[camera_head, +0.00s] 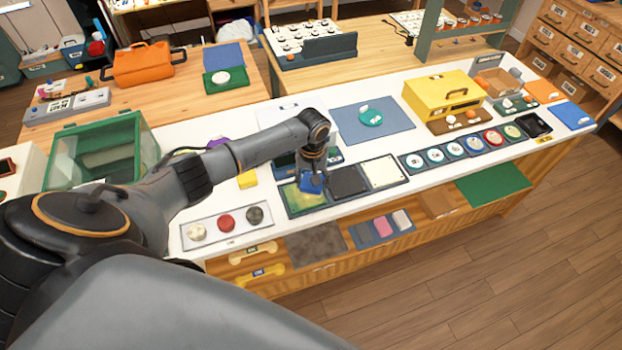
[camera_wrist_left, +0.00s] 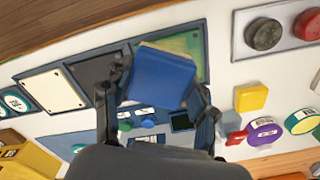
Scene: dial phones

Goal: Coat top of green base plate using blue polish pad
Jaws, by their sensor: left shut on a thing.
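My left gripper (camera_head: 313,168) is shut on the blue polish pad (camera_head: 311,182), with a finger on each side of it. The left gripper (camera_wrist_left: 158,100) and the blue pad (camera_wrist_left: 160,76) also show in the left wrist view. The pad is over the green base plate (camera_head: 298,201), which lies in a dark frame on the white counter. The plate's surface looks patchy yellow-green, and the pad hides part of it. The plate also shows behind the pad in the wrist view (camera_wrist_left: 188,43). I cannot tell whether pad and plate touch. My right gripper is not in view.
A black plate (camera_head: 348,181) and a cream plate (camera_head: 382,172) lie right of the green one. A tray with three round knobs (camera_head: 226,223) lies to the left, and a yellow block (camera_head: 247,179) behind it. A glass-sided green box (camera_head: 98,153) stands far left.

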